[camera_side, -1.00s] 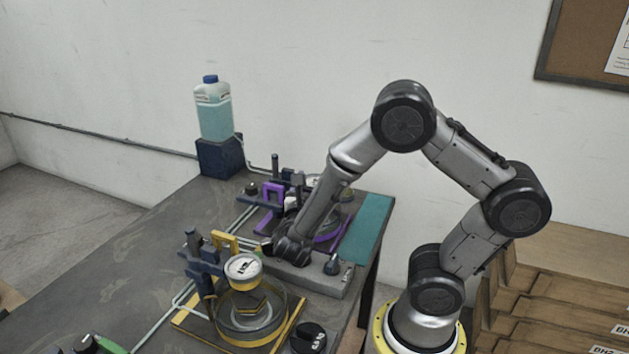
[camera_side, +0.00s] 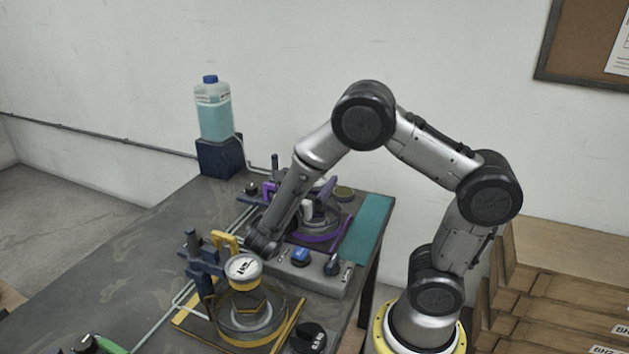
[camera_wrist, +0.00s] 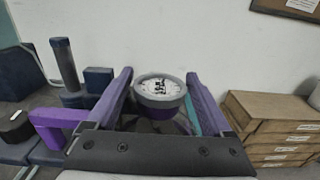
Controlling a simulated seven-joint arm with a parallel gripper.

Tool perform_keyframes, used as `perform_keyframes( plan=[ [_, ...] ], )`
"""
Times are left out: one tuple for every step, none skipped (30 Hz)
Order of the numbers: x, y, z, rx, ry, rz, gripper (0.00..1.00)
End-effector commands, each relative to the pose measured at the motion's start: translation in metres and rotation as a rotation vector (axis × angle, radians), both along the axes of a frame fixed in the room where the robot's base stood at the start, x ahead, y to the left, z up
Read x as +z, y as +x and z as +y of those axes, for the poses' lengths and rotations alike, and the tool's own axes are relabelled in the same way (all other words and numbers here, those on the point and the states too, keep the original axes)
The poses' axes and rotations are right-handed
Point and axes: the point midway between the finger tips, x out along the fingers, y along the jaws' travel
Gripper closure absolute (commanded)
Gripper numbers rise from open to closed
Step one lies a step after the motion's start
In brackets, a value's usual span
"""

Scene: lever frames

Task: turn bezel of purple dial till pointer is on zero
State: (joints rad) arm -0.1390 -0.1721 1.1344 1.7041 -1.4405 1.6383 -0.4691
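The purple dial (camera_wrist: 160,91) shows in the wrist view, with a pale face, a grey rim and a purple body. Its markings are dark, but the pointer and the zero are too small to tell apart. My gripper (camera_wrist: 160,78) is open, with one purple finger to the left of the dial and one to the right. A gap shows on both sides, and I see no contact. In the side view my forearm and wrist largely cover the dial's area. The purple-edged base (camera_side: 318,239) shows below it.
A yellow dial stand (camera_side: 244,268) is close to my wrist in front. Blue posts (camera_wrist: 64,62) and a purple bracket (camera_wrist: 52,122) stand left of the gripper. A grey tray (camera_side: 322,285) holds small items. A bottle (camera_side: 213,112) stands behind.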

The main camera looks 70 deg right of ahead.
Motion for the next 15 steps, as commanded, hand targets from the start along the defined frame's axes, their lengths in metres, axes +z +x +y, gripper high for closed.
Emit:
perform_keyframes(
  plan=[
    [0.0, 0.0, 0.0, 0.0, 0.0, 0.001, 0.15],
    [0.0, 0.0, 0.0, 0.0, 0.0, 0.001, 0.15],
    [0.0, 0.0, 0.0, 0.0, 0.0, 0.001, 0.15],
    [0.0, 0.0, 0.0, 0.0, 0.0, 0.001, 0.15],
    [0.0, 0.0, 0.0, 0.0, 0.001, 0.001, 0.15],
    [0.001, 0.0, 0.0, 0.0, 0.001, 0.001, 0.15],
    [0.003, 0.0, 0.0, 0.0, 0.001, 0.0, 0.15],
    [0.005, 0.0, 0.0, 0.0, 0.001, 0.0, 0.15],
    [0.008, 0.0, 0.0, 0.0, 0.0, -0.001, 0.15],
    [0.012, 0.0, 0.0, 0.0, 0.0, -0.002, 0.15],
    [0.016, 0.0, 0.0, 0.0, 0.0, -0.003, 0.15],
    [0.023, 0.0, 0.0, 0.0, 0.0, -0.004, 0.15],
    [0.029, 0.0, 0.0, 0.0, 0.0, -0.005, 0.15],
    [0.035, 0.0, 0.0, 0.001, 0.0, -0.006, 0.15],
    [0.041, -0.006, 0.005, 0.003, 0.001, -0.004, 0.15]
  ],
)
